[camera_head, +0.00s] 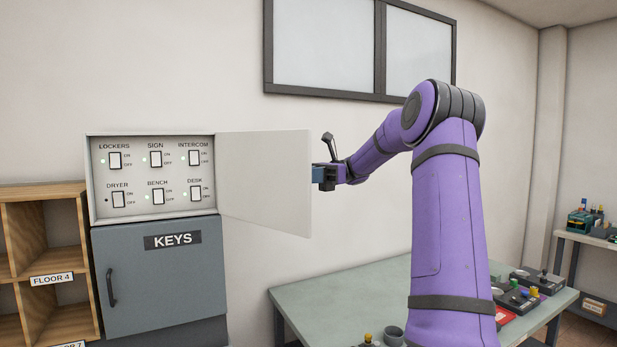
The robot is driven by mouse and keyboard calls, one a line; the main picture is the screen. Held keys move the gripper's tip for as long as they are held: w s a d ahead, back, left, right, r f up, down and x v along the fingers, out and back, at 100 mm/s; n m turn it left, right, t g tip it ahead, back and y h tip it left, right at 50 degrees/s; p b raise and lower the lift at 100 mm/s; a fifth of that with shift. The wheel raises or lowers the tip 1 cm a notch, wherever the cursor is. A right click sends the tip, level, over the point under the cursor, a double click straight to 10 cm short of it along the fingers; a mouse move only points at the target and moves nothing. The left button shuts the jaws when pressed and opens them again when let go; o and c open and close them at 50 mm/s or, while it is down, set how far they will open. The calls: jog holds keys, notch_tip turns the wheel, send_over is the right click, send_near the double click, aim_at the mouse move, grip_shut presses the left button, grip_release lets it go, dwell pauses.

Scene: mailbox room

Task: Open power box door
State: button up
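The power box (153,217) is on the wall side above the grey keys cabinet. Its panel of several labelled switches (155,160) is exposed. Its pale door (265,180) is swung out to the right on its right-hand edge, standing wide open. My gripper (318,178) is just right of the door's free edge, partly behind it. The fingertips are hidden or too small to make out, so I cannot tell whether they touch the door or how far apart they are.
The keys cabinet (160,282) with a dark handle stands below, shut. Wooden pigeonholes (77,260) stand at the left. A grey-green table (330,295) lies below my arm, with small devices (530,285) at its right. A shelf (590,240) stands far right.

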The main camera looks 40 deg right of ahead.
jog(key=d, duration=1)
jog(key=shift+s+d, duration=0.35)
